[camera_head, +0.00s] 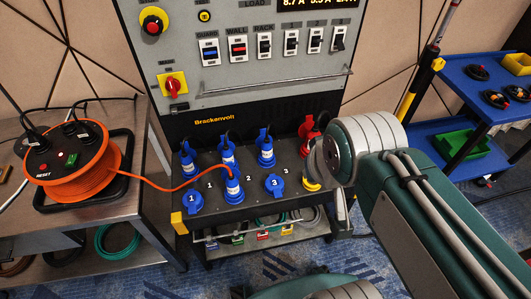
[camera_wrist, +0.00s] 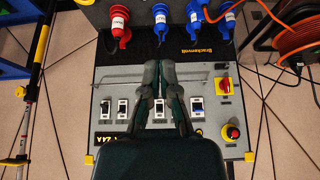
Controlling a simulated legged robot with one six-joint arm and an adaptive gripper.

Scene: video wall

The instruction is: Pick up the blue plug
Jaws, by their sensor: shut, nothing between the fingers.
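Several blue plugs sit on the dark shelf of the panel cart. In the head view, a blue plug (camera_head: 187,157) stands at the back left and another blue plug (camera_head: 265,150) at the back right. A blue plug (camera_head: 233,188) with the orange cable running to it is at the front middle. Blue socket caps 1 (camera_head: 192,200) and 3 (camera_head: 275,186) are beside it. The wrist view shows blue plugs (camera_wrist: 160,22) and (camera_wrist: 195,22) beyond the fingertips. My gripper (camera_wrist: 160,66) is shut and empty over the panel face, apart from the plugs. In the head view my arm mostly hides it.
A red plug (camera_head: 308,130) stands right of the blue ones. An orange cable reel (camera_head: 75,160) sits on the left bench. The panel carries a row of switches (camera_head: 264,46) and a rail (camera_head: 270,86). A blue trolley (camera_head: 480,95) stands at right.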

